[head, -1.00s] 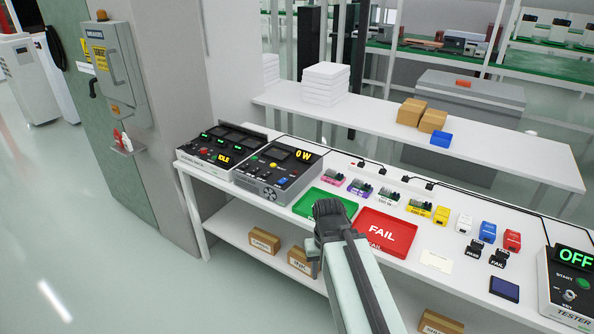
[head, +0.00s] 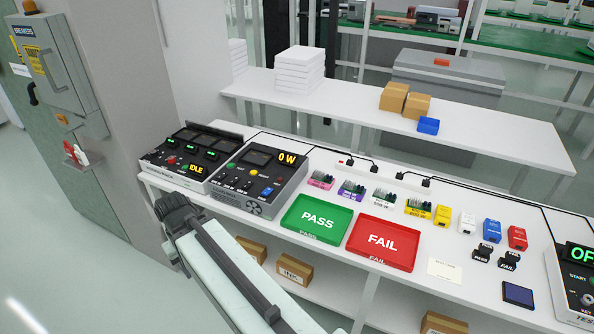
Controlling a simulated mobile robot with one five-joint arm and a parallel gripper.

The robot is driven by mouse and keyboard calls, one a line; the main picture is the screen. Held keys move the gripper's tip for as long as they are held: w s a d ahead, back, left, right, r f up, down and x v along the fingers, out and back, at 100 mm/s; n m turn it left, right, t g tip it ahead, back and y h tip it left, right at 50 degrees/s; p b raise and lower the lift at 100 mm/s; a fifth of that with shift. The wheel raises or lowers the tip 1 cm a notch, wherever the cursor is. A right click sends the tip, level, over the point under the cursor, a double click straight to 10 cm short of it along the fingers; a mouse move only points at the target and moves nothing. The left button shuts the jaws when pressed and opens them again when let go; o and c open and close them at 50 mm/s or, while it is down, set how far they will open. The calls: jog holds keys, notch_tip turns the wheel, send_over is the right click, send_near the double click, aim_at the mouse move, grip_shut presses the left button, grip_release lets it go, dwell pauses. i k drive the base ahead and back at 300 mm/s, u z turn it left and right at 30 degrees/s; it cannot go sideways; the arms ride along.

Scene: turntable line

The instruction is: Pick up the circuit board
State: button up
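Several small circuit boards stand in a row on the white bench behind the trays: one on a pink base (head: 321,179), one on a purple base (head: 351,190), one on a white base (head: 383,198) and one on a yellow base (head: 418,207). I cannot tell which one the task means. My arm reaches in from the bottom, and its dark end, my gripper (head: 174,207), is in front of the bench's left end, left of and apart from the boards. Its fingers are too unclear to tell open from shut.
A green PASS tray (head: 317,238) and a red FAIL tray (head: 383,263) lie in front of the boards. Two control consoles stand at left, one reading 0 W (head: 262,180). Coloured blocks, stamps and a tester (head: 577,290) are at right. Cables run behind the boards.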

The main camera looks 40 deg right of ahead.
aim_at(318, 179)
jog(key=i, duration=0.95)
jog(key=z, duration=0.45)
